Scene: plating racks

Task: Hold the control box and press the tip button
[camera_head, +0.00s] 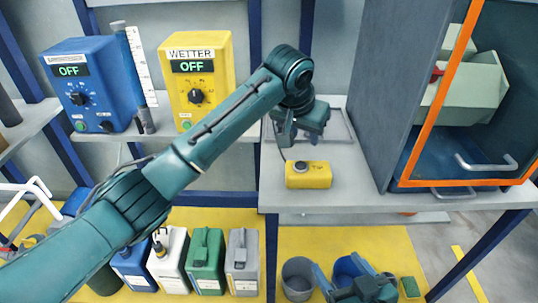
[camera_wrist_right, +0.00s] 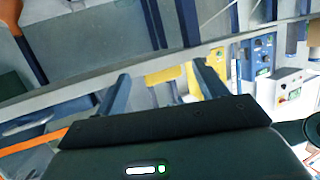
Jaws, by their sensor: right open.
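The yellow control box (camera_head: 308,177) lies on the grey table, with a dark button and a small label on its top. A thin cable runs from its back. My left gripper (camera_head: 299,136) points down just behind the box, apart from it in the picture; its finger gap is not clear. My right gripper (camera_head: 358,288) is low at the bottom of the head view, below the table's front edge. In the right wrist view its two fingers (camera_wrist_right: 160,88) are spread and empty. A yellow shape (camera_wrist_right: 166,76) shows beyond them; I cannot tell what it is.
A blue unit (camera_head: 90,90) and a yellow "WETTER" unit (camera_head: 197,75), both reading OFF, stand on the left shelf. A grey cabinet with an orange-edged opening (camera_head: 440,95) stands right of the box. Several canisters (camera_head: 205,262) and buckets (camera_head: 297,279) stand below.

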